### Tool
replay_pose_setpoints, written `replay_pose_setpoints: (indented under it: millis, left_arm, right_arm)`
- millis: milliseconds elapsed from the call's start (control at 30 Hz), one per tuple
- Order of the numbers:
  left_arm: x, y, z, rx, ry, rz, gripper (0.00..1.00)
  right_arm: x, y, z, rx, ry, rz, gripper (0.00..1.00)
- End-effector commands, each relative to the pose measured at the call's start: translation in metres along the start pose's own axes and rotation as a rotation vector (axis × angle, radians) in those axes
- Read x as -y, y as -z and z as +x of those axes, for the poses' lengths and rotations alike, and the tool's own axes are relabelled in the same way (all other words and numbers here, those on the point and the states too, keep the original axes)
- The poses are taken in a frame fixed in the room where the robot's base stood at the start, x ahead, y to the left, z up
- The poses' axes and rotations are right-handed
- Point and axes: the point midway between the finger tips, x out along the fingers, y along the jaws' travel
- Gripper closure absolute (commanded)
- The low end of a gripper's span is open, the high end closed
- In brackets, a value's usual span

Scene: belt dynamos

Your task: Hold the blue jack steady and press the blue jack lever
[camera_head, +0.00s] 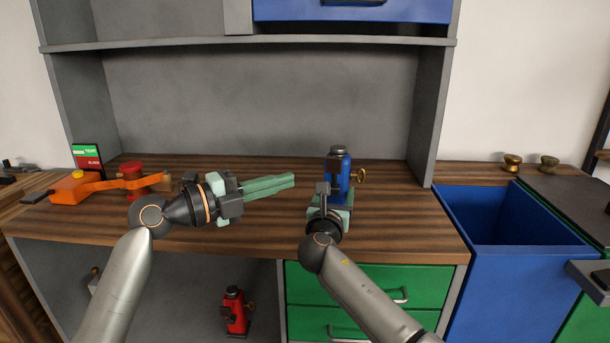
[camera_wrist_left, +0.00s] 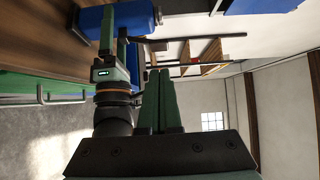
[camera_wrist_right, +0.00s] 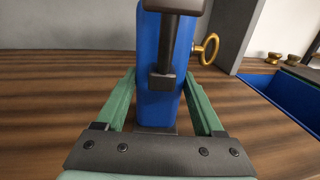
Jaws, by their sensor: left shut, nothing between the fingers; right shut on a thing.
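The blue jack (camera_head: 346,170) stands upright on the wooden worktop, with a dark round top and a brass key-shaped knob on its right side. My right gripper (camera_head: 338,190) is shut on the jack's lower body; in the right wrist view its green fingers flank the blue body (camera_wrist_right: 153,105). The dark lever (camera_wrist_right: 165,60) hangs down the jack's near face in that view. My left gripper (camera_head: 293,180) is shut and empty, its tips left of the jack and apart from it. In the left wrist view the closed fingers (camera_wrist_left: 160,80) show, with the jack (camera_wrist_left: 138,17) at the top.
An orange device (camera_head: 82,187) with a red round part (camera_head: 131,172) sits at the left of the worktop. A red jack (camera_head: 235,312) stands on the shelf below. A blue bin (camera_head: 480,255) is at the right. Worktop behind the left gripper is clear.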

Motion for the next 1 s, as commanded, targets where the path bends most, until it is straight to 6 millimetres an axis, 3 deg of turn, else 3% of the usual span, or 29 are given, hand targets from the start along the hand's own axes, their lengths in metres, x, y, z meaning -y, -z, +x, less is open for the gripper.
replay_pose_setpoints:
  millis: [300,500,700,1000]
  left_arm:
    - [0.001,0.001,0.056,-0.003,0.001,-0.003,1.00]
    - [0.001,0.001,0.083,-0.002,0.001,-0.002,1.00]
    - [0.000,0.001,0.093,-0.001,0.000,0.000,1.00]
    - [0.000,0.001,0.094,0.000,0.000,0.000,1.00]
  right_arm:
    - [0.000,0.000,0.000,-0.001,0.000,0.000,1.00]
    - [0.000,0.000,0.000,0.000,0.000,0.000,1.00]
    - [0.000,0.000,0.000,0.000,0.000,0.000,1.00]
    - [0.000,0.000,0.000,0.000,0.000,0.000,1.00]
